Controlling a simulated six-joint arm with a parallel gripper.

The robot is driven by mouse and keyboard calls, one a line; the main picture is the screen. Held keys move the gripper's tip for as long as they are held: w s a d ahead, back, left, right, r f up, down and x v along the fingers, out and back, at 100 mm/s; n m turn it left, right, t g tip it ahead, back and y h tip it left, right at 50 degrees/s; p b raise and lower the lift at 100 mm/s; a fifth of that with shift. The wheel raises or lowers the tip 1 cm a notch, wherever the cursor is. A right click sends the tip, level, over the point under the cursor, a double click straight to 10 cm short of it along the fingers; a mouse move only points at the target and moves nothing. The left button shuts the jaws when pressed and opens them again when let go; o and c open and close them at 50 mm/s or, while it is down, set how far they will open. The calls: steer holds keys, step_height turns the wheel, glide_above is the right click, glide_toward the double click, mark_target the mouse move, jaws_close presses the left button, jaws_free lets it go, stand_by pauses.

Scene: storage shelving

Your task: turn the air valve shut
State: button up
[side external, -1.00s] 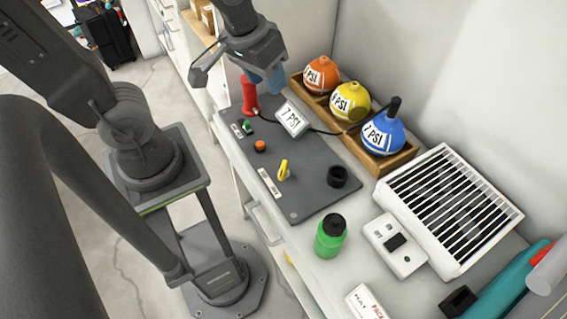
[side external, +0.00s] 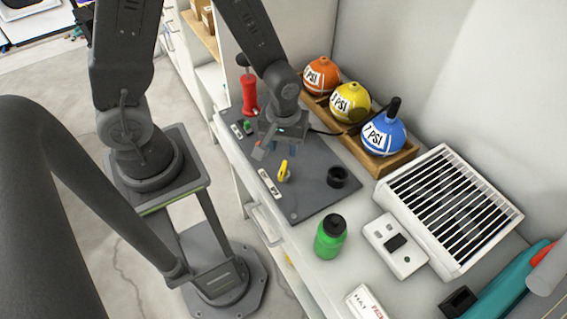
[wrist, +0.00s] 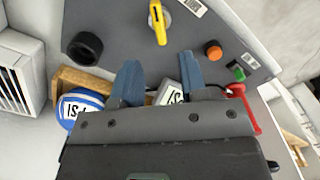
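The yellow valve handle (side external: 284,171) stands on the dark grey panel (side external: 310,197) on the bench, beside a white label strip. It also shows at the top of the wrist view (wrist: 159,24), pointing roughly up and down the picture. My gripper (side external: 276,150) is low over the panel, just behind the valve handle and apart from it. In the wrist view, the blue fingers of my gripper (wrist: 159,62) are spread with nothing between their tips, and the handle is beyond them. My gripper hides the orange button and gauge box in the side view.
A red pump (side external: 249,93) stands at the panel's far end, near a green switch (wrist: 236,72) and orange button (wrist: 213,51). A black ring (side external: 337,177) is right of the valve. Orange, yellow and blue balls (side external: 384,135) sit in a wooden rack (side external: 397,166). A green bottle (side external: 330,237) stands nearer.

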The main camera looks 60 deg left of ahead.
mark_target(283, 166)
step_height(283, 166, down, 8)
steer(key=shift+r, duration=0.2)
stand_by(0.3)
jaws_close()
